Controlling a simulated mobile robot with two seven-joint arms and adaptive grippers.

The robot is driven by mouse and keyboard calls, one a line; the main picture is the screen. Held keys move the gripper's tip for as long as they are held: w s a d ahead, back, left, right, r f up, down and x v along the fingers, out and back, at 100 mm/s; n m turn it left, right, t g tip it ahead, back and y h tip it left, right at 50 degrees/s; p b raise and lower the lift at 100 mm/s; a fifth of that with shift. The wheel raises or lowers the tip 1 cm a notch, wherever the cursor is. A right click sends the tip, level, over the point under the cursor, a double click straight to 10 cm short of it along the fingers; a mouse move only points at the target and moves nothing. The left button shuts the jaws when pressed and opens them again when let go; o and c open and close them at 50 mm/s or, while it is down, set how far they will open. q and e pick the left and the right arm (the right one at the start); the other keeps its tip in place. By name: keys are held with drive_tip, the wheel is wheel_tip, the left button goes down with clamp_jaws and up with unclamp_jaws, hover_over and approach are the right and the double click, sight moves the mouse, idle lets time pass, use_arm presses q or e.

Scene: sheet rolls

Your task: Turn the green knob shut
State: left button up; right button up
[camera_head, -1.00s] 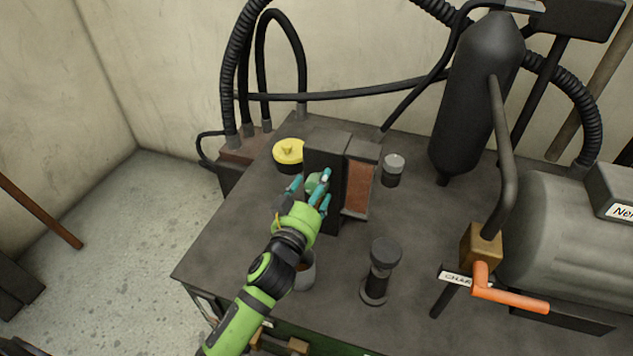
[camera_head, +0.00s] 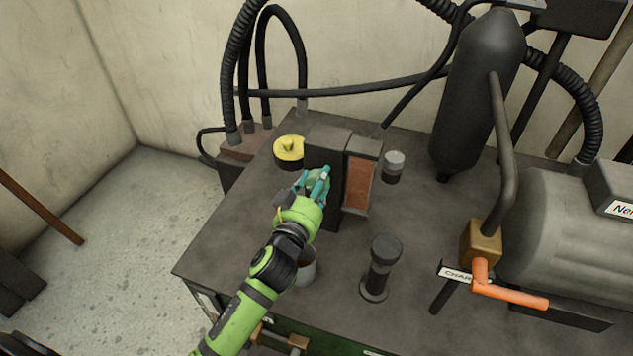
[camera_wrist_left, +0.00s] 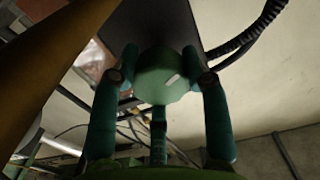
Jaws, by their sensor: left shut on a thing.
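The green knob (camera_head: 317,180) sits on the front of a dark upright box (camera_head: 329,146) on the table. My left gripper (camera_head: 313,183) is shut on the knob, with its teal fingers around it. In the left wrist view the round knob (camera_wrist_left: 163,75) has a pale mark on its face, tilted from upright. Fingers of the left gripper (camera_wrist_left: 160,85) stand on both sides of it, and another finger shows below it. Part of the knob is hidden by the fingers in the head view. My right gripper is not in view.
A yellow round cap (camera_head: 289,150) lies left of the box. A brown-red panel (camera_head: 358,184) stands right of it. A grey cup (camera_head: 305,267) is close beside my left forearm. A black post (camera_head: 380,268) and an orange lever (camera_head: 508,294) are to the right.

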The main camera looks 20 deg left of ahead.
use_arm(q)
drive_tip(key=shift+r+m, duration=0.2)
drive_tip(key=shift+m, duration=0.1)
drive_tip(key=m+p, duration=0.1)
drive_tip(key=m, duration=0.2)
drive_tip(key=shift+r+m, duration=0.1)
drive_tip(key=shift+m, duration=0.3)
drive_tip(key=m+p, duration=0.1)
drive_tip(key=m, duration=0.5)
drive_tip(key=shift+m, duration=0.3)
drive_tip(key=m+p, duration=0.1)
drive_tip(key=m, duration=0.5)
drive_tip(key=m+p, duration=0.1)
drive_tip(key=m, duration=0.4)
drive_tip(key=shift+d+m, duration=0.1)
drive_tip(key=shift+m, duration=0.3)
drive_tip(key=shift+f, duration=0.2)
drive_tip(key=o, duration=1.2)
drive_tip(key=shift+c, duration=0.2)
